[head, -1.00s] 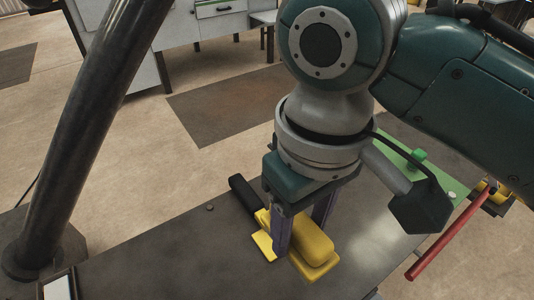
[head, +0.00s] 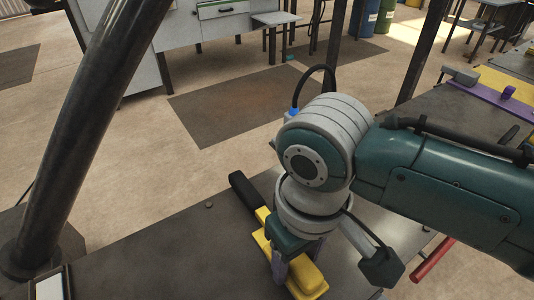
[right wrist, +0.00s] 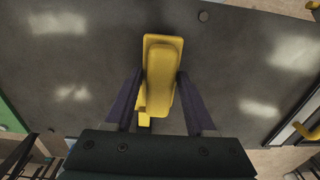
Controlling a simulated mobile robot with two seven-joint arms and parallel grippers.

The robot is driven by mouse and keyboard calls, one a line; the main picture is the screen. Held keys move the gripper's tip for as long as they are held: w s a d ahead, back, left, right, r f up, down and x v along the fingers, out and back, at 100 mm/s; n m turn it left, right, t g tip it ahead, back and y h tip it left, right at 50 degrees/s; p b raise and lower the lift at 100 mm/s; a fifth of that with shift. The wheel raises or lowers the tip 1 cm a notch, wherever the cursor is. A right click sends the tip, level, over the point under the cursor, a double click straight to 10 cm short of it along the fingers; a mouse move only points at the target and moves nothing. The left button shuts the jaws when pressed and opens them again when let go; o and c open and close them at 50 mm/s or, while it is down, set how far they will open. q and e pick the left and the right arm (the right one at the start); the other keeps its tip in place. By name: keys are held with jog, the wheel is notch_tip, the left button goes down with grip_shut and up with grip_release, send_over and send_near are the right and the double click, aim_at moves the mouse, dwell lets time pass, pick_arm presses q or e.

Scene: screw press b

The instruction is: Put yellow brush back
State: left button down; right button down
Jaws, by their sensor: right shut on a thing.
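The yellow brush (head: 306,276) shows at the bottom of the head view, over the dark table (head: 165,250). Its rounded yellow body also shows in the middle of the right wrist view (right wrist: 163,62). A black handle (head: 243,190) shows up and left of it in the head view. My right gripper (head: 297,262) is shut on the yellow body, one finger on each side. I cannot tell whether the brush touches the table. My left gripper is not in view.
A dark slanted post (head: 85,130) stands at the left, by a pale-faced object (head: 50,283) on the table's left. A red bar (head: 432,260) shows at the lower right. The table around the brush's left side is clear. Another bench (head: 470,120) stands at the right.

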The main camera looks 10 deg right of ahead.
jog(key=shift+f, duration=0.2)
jog(key=shift+c, duration=1.2)
grip_release()
notch_tip(320, 180, up, 12)
jog(key=f+p, duration=0.1)
jog(key=p, duration=0.2)
jog(key=s+d+r+m+t, duration=0.1)
jog(key=s+d+m+t, duration=0.1)
jog(key=s+d, duration=0.7)
jog(key=s+t, duration=0.1)
jog(key=s, duration=0.2)
jog(key=shift+d, duration=0.15)
jog(key=shift+r, duration=0.1)
notch_tip(320, 180, up, 33)
jog(key=p, duration=3.2)
jog(key=shift+p, duration=0.4)
